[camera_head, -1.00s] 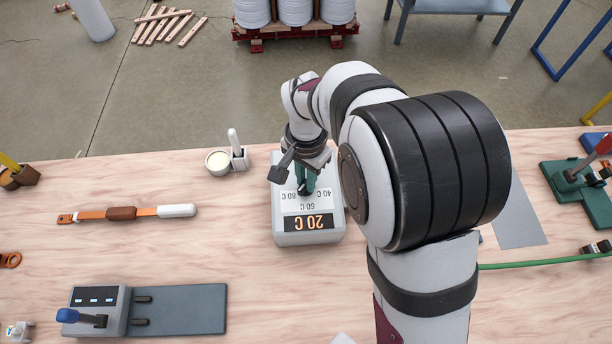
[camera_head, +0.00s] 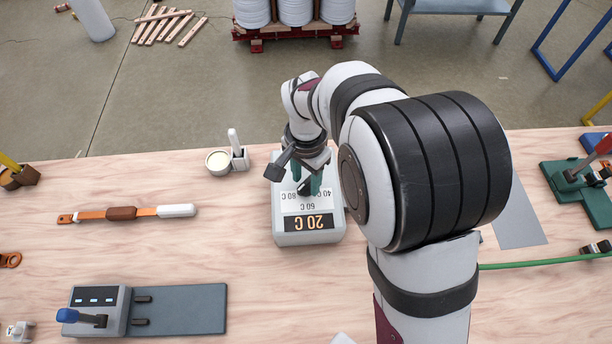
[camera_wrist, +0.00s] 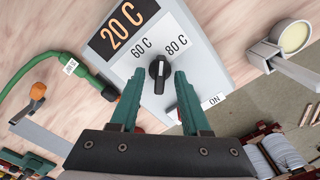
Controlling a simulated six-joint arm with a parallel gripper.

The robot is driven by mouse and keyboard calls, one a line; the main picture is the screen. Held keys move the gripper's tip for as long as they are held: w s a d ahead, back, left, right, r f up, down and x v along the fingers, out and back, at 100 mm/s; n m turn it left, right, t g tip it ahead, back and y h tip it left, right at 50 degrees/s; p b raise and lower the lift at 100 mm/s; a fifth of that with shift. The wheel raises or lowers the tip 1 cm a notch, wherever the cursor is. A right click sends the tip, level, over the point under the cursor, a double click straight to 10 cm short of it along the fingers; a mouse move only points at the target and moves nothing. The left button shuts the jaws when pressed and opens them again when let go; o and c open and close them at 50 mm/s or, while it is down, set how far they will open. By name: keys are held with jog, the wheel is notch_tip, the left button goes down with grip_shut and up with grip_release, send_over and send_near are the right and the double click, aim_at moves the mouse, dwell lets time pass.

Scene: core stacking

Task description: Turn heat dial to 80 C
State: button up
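The heater box (camera_head: 309,238) is light grey and stands on the bench with its orange display (camera_head: 307,222) reading 20 C. Its labels 40 C, 60 C and 80 C (camera_wrist: 176,45) surround a black dial (camera_wrist: 158,74), with the 40 C label hidden in the wrist view. The dial's narrow grip stands roughly upright in the wrist view. My gripper (camera_wrist: 159,82) is open, with its green fingers on either side of the dial and visible gaps between. In the head view my gripper (camera_head: 307,182) is over the box's far half. An ON label (camera_wrist: 213,99) shows beside the right finger.
A small white pot and holder (camera_head: 238,158) stand left of the box. An orange-strapped tool (camera_head: 122,213) and a blue-levered device (camera_head: 100,308) lie farther left. A green hose (camera_head: 540,262) runs at right. Bare bench lies left of the box.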

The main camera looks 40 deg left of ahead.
aim_at(306, 182)
notch_tip(306, 182, up, 16)
dwell(0.5)
jog(key=shift+f, duration=0.1)
jog(key=w+d+r+m, duration=0.2)
jog(key=d, duration=1.1)
jog(key=s+d+f+m+y, duration=0.1)
jog(key=s+d+f, duration=0.2)
jog(key=s+d, duration=0.3)
jog(key=s+d+f+m, duration=0.2)
jog(key=s+d, duration=0.5)
jog(key=d, duration=0.4)
jog(key=shift+f+y, duration=0.4)
jog(key=shift+f, duration=0.2)
